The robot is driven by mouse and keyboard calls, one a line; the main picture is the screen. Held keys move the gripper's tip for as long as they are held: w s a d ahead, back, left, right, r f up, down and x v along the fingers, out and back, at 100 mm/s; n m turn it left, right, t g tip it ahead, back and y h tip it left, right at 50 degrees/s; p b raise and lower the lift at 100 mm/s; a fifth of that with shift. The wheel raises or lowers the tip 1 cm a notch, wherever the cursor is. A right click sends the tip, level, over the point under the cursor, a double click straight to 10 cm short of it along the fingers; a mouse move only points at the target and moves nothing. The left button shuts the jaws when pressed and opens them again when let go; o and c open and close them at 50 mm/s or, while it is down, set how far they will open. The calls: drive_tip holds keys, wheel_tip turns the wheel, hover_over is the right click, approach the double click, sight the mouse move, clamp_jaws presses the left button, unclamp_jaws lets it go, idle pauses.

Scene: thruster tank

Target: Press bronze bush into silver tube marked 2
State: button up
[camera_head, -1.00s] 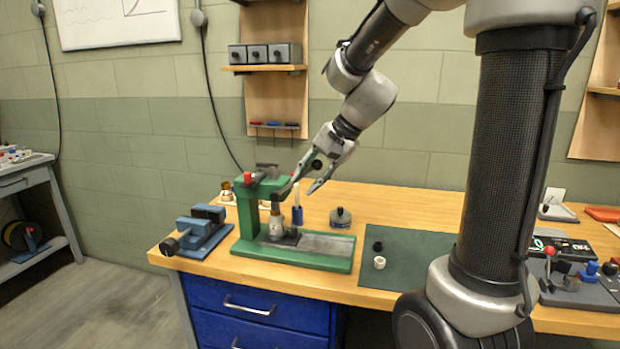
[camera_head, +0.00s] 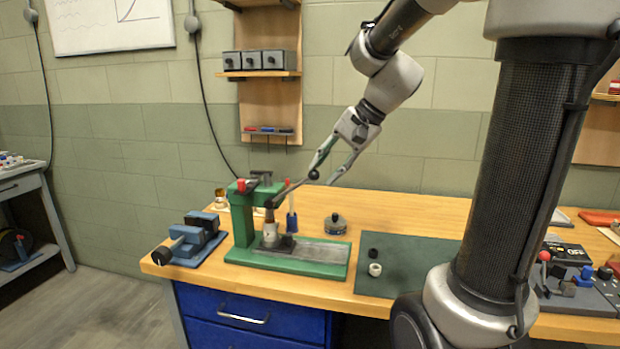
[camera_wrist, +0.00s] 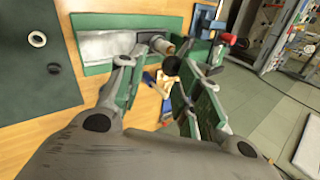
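The green press (camera_head: 243,215) stands on the bench with its dark lever (camera_head: 290,191) slanting up to the right to a black ball (camera_head: 314,174). The silver tube (camera_head: 270,233) stands upright under the press ram; it also shows in the wrist view (camera_wrist: 164,45). A brownish part (camera_head: 269,215) is above the tube; I cannot tell bush from ram there, nor how deep the bush sits. The number on the tube is unreadable. My gripper (camera_head: 323,176) is open beside the lever ball. In the wrist view the ball (camera_wrist: 171,65) shows between the spread fingers.
A blue vise (camera_head: 195,240) stands left of the press. A blue holder with a red-topped tool (camera_head: 291,222) and a round grey pot (camera_head: 335,224) stand behind and right. A green mat (camera_head: 415,262) holds a black ring (camera_head: 373,253) and a white ring (camera_head: 375,269).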

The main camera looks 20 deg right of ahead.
drive_tip(key=shift+s+d+r, duration=0.2)
drive_tip(key=shift+s, duration=0.2)
drive_tip(key=shift+s+d+r, duration=0.15)
drive_tip(key=shift+s+r, duration=0.05)
drive_tip(key=shift+s, duration=0.2)
drive_tip(key=shift+w+a, duration=0.15)
drive_tip(key=shift+w, duration=0.1)
